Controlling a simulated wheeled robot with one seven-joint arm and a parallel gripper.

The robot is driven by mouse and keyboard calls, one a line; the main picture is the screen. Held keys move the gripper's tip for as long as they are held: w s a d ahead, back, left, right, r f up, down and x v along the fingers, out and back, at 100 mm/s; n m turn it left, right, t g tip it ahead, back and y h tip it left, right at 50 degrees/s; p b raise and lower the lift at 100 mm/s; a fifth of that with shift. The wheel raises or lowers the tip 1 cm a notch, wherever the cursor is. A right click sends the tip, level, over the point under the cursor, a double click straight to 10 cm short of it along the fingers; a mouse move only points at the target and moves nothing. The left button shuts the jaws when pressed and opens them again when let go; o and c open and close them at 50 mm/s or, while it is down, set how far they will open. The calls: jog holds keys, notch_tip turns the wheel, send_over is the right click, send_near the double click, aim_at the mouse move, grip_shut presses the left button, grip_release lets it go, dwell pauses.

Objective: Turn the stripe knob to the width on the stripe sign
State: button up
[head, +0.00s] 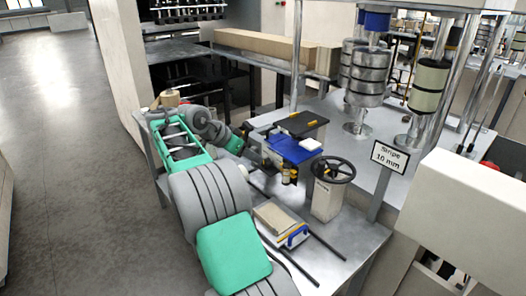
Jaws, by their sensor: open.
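The stripe sign (390,157) stands on a grey post at the right and reads "stripe 10 mm". A black handwheel (333,169) with spokes, which looks like the stripe knob, sits on top of a beige pedestal (326,200) on the metal table. The pedestal's small dark label and any scale are too small to read. My gripper (247,130) is at the end of my green and grey arm, left of the black and blue boxes and well apart from the handwheel. It is small and partly hidden, open, and holds nothing that I can see.
A blue box (291,150), a black box (301,123) and small dark bottles (286,175) stand between my gripper and the handwheel. A tray-like item (279,219) and dark rods lie in front. Metal rollers (370,72) rise behind; a white housing (470,215) stands at right.

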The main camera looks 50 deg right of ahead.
aim_at(266, 163)
jog(key=x, duration=0.7)
jog(key=shift+d+f, duration=0.25)
jog(key=shift+d, duration=0.15)
jog(key=shift+s, duration=0.15)
jog(key=shift+c, duration=0.4)
grip_shut()
